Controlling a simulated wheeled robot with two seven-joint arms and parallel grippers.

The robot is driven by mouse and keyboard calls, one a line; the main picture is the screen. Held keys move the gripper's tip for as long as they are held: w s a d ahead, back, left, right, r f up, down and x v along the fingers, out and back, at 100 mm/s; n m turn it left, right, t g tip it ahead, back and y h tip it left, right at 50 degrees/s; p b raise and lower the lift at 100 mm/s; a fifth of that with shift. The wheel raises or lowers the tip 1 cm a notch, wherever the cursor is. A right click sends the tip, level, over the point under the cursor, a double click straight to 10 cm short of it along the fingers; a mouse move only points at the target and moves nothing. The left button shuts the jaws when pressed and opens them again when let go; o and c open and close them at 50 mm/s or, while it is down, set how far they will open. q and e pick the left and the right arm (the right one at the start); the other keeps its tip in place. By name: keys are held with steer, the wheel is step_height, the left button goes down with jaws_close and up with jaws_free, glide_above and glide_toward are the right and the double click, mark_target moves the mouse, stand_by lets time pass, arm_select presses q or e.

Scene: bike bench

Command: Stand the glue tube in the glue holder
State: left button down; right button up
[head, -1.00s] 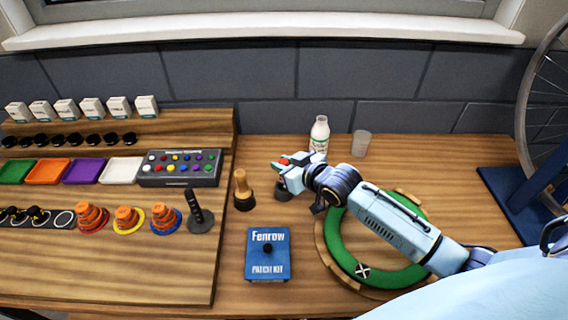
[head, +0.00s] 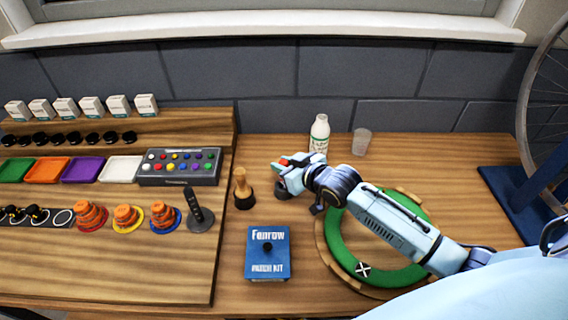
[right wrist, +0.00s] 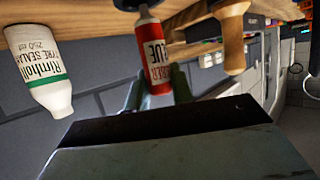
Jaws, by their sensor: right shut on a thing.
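The glue tube (right wrist: 155,65) is red and white with large lettering. It shows in the right wrist view between the fingers of my right gripper (right wrist: 158,85). In the head view only a small red part of the tube (head: 283,162) shows at the tip of my right gripper (head: 284,169), which is shut on it. A small dark round piece (head: 283,193), apparently the glue holder, stands on the bench under the gripper, partly hidden. My left gripper is out of view.
A wooden-handled brush (head: 241,188) stands close left of the holder. A white sealant bottle (head: 320,136) and a clear cup (head: 361,142) stand behind. A blue patch kit box (head: 267,262) lies in front. A green ring (head: 345,250) lies under my right arm.

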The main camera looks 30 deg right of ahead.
steer(key=shift+f+b, duration=1.15)
steer(key=shift+f, duration=0.7)
steer(key=o, duration=1)
steer(key=shift+o, duration=0.2)
steer(key=p+v, duration=0.1)
steer(key=v, duration=1.2)
steer(key=shift+s+r, duration=0.1)
